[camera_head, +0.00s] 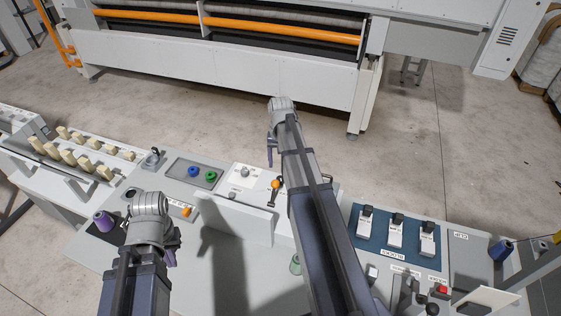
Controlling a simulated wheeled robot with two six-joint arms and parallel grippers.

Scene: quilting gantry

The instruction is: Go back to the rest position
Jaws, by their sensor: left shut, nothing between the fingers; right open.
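My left arm comes up from the bottom left over the console (225,250). Its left gripper (171,254) is small, partly hidden behind the wrist, shut and empty above the console's left part. My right arm reaches up across the middle of the picture, past the console's far edge. Its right gripper (271,152) hangs down at the left of the arm's far end, largely hidden by the arm, and is open. I see nothing held in either gripper.
A purple spool (103,221) stands at left. A large machine (225,62) stands beyond open floor.

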